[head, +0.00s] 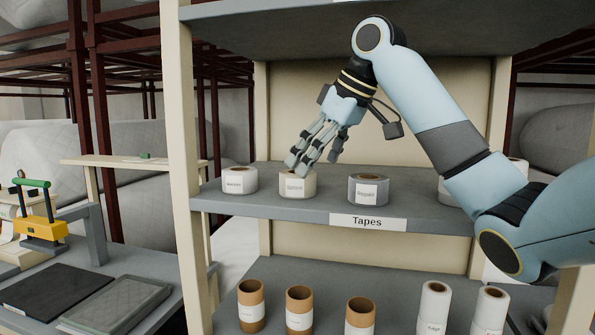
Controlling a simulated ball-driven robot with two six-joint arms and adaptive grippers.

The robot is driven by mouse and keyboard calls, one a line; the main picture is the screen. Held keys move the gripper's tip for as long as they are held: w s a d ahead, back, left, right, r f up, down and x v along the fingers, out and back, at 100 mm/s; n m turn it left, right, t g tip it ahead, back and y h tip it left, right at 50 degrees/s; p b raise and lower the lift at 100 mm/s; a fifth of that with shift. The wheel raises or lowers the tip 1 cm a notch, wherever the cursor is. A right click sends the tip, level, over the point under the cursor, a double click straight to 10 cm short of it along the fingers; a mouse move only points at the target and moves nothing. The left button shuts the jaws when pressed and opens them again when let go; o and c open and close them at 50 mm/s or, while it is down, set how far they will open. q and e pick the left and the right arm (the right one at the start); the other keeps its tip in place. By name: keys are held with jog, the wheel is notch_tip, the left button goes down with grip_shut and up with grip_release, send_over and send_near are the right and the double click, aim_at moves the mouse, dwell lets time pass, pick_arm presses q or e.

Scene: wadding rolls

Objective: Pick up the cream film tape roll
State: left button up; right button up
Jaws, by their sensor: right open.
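A cream tape roll (298,184) with a brown core and a small white label stands on the shelf marked "Tapes"; its label is too small to read surely. My right gripper (315,160) comes down from the upper right, tilted. Its fingers are open and empty, with the tips just above and partly in front of the cream roll's top. I cannot tell whether they touch it. My left gripper is not in view.
A white roll (240,181) stands left of the cream one and a grey roll (368,190) right of it. More rolls are partly behind my right arm. The shelf (300,208) has an upright post (180,120) at left and a board above. Brown and white rolls stand below.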

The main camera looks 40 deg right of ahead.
aim_at(298, 178)
jog(key=shift+w+a+r, duration=0.15)
jog(key=shift+w+a, duration=0.15)
jog(key=shift+w, duration=0.4)
jog(key=shift+w+a+f+p, duration=0.1)
jog(key=shift+w+f+p, duration=0.2)
jog(key=shift+w, duration=0.15)
jog(key=shift+p+x, duration=0.65)
jog(key=shift+x, duration=1.7)
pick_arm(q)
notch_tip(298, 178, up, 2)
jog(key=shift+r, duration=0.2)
pick_arm(e)
jog(key=c, duration=1.3)
